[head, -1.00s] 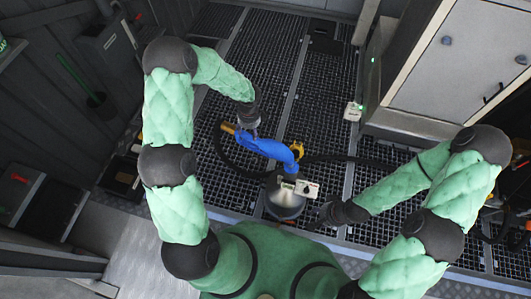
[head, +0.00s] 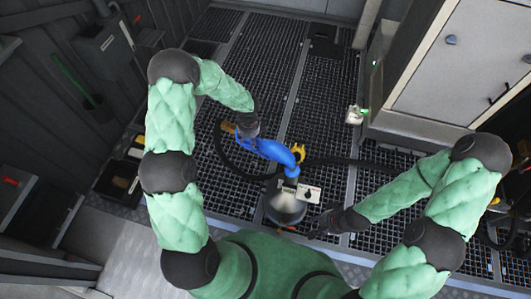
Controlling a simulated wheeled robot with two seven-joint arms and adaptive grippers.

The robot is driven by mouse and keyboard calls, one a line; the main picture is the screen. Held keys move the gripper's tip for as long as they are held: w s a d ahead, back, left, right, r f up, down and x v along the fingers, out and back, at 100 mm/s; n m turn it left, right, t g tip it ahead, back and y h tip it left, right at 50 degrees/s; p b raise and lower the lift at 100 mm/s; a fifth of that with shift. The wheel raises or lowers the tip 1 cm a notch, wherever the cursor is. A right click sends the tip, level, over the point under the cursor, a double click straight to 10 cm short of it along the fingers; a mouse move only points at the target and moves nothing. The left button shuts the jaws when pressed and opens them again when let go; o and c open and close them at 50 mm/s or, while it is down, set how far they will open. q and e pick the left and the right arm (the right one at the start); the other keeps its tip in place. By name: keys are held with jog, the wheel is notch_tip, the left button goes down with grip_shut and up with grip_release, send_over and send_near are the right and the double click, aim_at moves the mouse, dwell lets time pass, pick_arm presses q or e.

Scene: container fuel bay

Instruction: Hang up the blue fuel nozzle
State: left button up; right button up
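The blue fuel nozzle (head: 277,152) is in the middle of the head view, above the grated floor. Its right end bends down toward a round silver fixture (head: 285,208) with a small white box (head: 309,193) on it. A dark hose shows beside the nozzle. My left gripper (head: 247,130) is at the nozzle's left end and overlaps it in the picture. Its fingertips are hidden, so I cannot tell whether they close on it. My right gripper (head: 322,223) is low, right of the silver fixture, apart from the nozzle, with its fingers spread and empty.
A pale cabinet (head: 445,65) stands at the right, with a small white device (head: 355,115) by its corner. A yellow part (head: 298,152) sits beside the nozzle. A dark wall with a grey box (head: 103,45) runs along the left. The grated floor (head: 270,60) beyond is clear.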

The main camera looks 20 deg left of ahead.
pick_arm(q)
jog(key=c, duration=0.3)
jog(key=shift+r, duration=0.15)
jog(key=shift+r+p, duration=0.2)
jog(key=shift+p, duration=0.15)
grip_shut()
notch_tip(320, 180, up, 11)
jog(key=p, duration=0.9)
jog(key=shift+f, duration=0.1)
